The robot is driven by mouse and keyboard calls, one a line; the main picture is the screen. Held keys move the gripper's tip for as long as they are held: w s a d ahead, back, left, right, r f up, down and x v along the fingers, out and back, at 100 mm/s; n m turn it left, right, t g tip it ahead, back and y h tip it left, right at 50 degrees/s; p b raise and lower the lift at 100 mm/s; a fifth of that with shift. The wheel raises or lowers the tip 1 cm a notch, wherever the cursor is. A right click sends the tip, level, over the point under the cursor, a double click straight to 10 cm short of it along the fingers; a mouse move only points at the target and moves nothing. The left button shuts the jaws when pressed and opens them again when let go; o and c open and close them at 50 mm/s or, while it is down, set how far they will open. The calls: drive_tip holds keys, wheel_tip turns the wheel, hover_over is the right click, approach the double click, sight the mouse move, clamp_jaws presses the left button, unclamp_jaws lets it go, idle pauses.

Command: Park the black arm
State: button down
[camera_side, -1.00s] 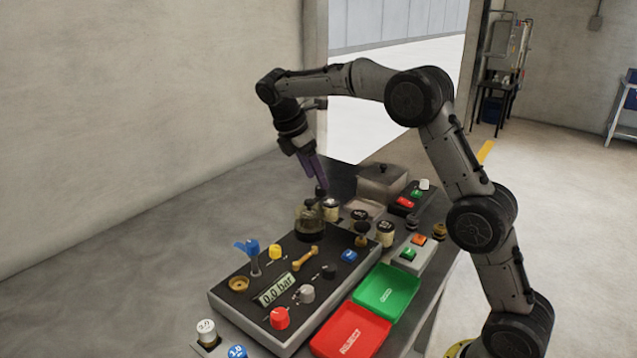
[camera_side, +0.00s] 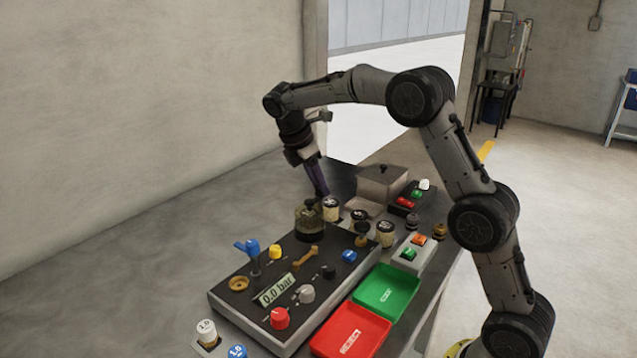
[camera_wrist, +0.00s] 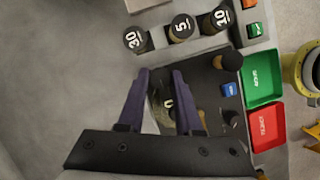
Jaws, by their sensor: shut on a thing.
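My gripper (camera_side: 323,193) has slim purple fingers and points down at the back of the dark panel (camera_side: 240,290). It is shut on a small black part at the top of a squat olive cylinder (camera_side: 310,224). I cannot tell clearly whether this part is the black arm. In the wrist view my gripper (camera_wrist: 160,74) shows its two fingers with a gap between them. The olive cylinder (camera_wrist: 163,108) shows partly between and beyond the fingers. The contact itself is hidden. A brown-black knob (camera_side: 361,240) stands to the right, apart from the fingers.
Black-topped weights stand close behind, marked 30 (camera_wrist: 134,39), 5 (camera_wrist: 181,27) and 10 (camera_wrist: 220,17). A green tray (camera_side: 404,281) and a red tray (camera_side: 372,322) lie along the panel's right side. A blue-handled valve (camera_side: 247,247) rises at left. Bare grey table lies left of the panel.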

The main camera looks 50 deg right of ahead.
drive_tip(key=shift+m, duration=0.4)
drive_tip(key=m+g, duration=0.1)
drive_tip(key=m, duration=0.2)
drive_tip(key=shift+w+m+y, duration=0.15)
drive_tip(key=shift+m+y, duration=0.15)
drive_tip(key=shift+y, duration=0.1)
drive_tip(key=m, duration=0.2)
drive_tip(key=m+g+y, duration=0.1)
drive_tip(key=m, duration=0.1)
drive_tip(key=shift+w+d+m, duration=0.1)
drive_tip(key=shift+d+m, duration=0.05)
drive_tip(key=shift+m, duration=0.15)
drive_tip(key=m+y, duration=0.2)
drive_tip(key=m, duration=0.2)
drive_tip(key=shift+d+g, duration=0.15)
drive_tip(key=shift+g, duration=0.25)
drive_tip(key=shift+d+m+y, duration=0.1)
drive_tip(key=shift+m+y, duration=0.8)
drive_tip(key=shift+m, duration=1.6)
drive_tip(key=c, duration=0.6)
unclamp_jaws()
